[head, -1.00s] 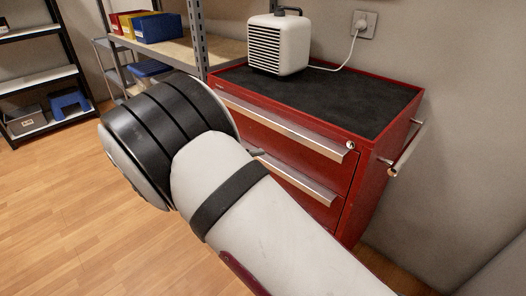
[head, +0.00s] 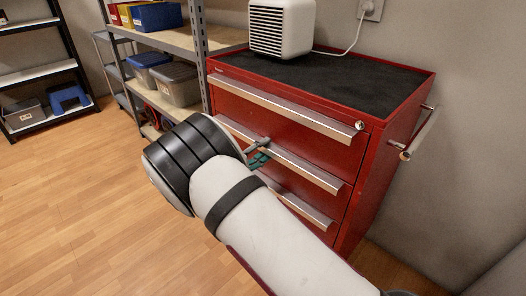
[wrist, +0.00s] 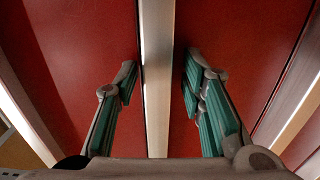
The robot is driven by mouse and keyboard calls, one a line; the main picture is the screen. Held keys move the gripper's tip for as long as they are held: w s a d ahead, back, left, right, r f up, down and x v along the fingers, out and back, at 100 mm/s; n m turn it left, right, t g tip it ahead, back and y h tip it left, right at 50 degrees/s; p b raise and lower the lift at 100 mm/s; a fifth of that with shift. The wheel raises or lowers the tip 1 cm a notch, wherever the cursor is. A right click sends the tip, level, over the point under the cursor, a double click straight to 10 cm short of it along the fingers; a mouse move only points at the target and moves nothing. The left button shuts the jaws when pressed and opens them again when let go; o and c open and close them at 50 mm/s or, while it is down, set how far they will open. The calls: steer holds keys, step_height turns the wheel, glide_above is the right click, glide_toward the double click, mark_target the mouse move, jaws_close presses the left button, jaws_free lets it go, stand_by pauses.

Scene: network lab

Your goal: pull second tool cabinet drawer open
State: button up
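The red tool cabinet (head: 395,150) stands against the wall with its drawers closed. Its second drawer handle (head: 310,169) is a long silver strip below the top drawer handle (head: 290,104). My gripper (head: 260,151) is at the second handle, and my arm partly hides it in the head view. In the wrist view the silver handle (wrist: 158,110) runs between the two fingers of my gripper (wrist: 160,68). The fingers are open, one on each side of the strip, with gaps showing. Contact is not visible.
A third handle (head: 306,212) lies below, partly behind my arm. A white heater (head: 282,28) stands on the cabinet's black top. A metal shelf (head: 188,42) with bins stands close at the left. The wooden floor (head: 70,200) in front is clear.

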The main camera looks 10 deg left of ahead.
steer(key=shift+w+d, duration=0.1)
jaws_close()
steer(key=b+v, duration=0.2)
steer(key=v, duration=2.9)
steer(key=shift+f+b, duration=0.35)
steer(key=shift+b, duration=0.05)
jaws_free()
steer(key=shift+r, duration=0.15)
